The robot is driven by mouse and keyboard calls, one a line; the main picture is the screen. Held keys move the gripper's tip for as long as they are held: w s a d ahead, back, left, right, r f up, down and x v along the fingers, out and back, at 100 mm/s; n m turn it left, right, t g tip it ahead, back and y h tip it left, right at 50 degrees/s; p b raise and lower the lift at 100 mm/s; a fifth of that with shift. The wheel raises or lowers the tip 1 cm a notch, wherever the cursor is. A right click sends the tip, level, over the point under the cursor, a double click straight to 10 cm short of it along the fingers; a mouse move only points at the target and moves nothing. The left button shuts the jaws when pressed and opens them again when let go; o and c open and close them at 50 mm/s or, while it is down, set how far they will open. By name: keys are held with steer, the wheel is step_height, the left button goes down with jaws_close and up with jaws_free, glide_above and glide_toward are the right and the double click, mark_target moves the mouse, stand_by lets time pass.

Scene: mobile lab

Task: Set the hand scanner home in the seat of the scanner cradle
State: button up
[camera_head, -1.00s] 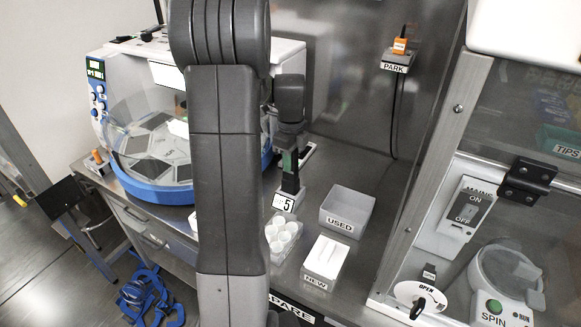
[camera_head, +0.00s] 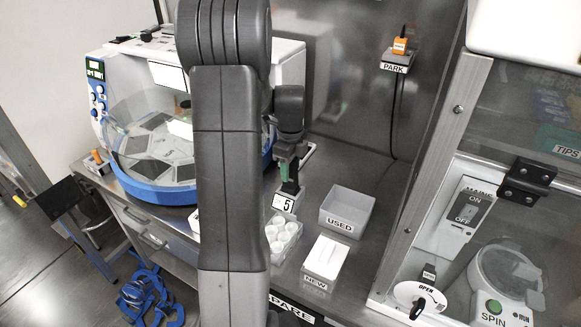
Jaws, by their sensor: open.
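A small dark upright piece with a green part (camera_head: 292,171) stands at the far side of the bench, behind a white label reading 5 (camera_head: 284,203). It may be the hand scanner in its cradle; I cannot tell the two apart at this size, nor whether the scanner is fully seated. My gripper (camera_head: 290,158) is open, pointing down right at the top of this piece. Whether its fingers touch the piece cannot be seen. My arm hides the bench to the left of it.
A USED bin (camera_head: 347,212), a NEW box (camera_head: 325,258) and a rack of white cups (camera_head: 282,238) stand close by. A PARK bracket (camera_head: 397,66) holding an orange corded piece is on the back wall. A round blue-based machine (camera_head: 165,190) stands left.

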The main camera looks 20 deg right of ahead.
step_height(320, 180, up, 12)
steer(key=shift+r, duration=0.1)
stand_by(0.5)
step_height(320, 180, down, 12)
steer(key=shift+r, duration=1.8)
steer(key=shift+f, duration=0.15)
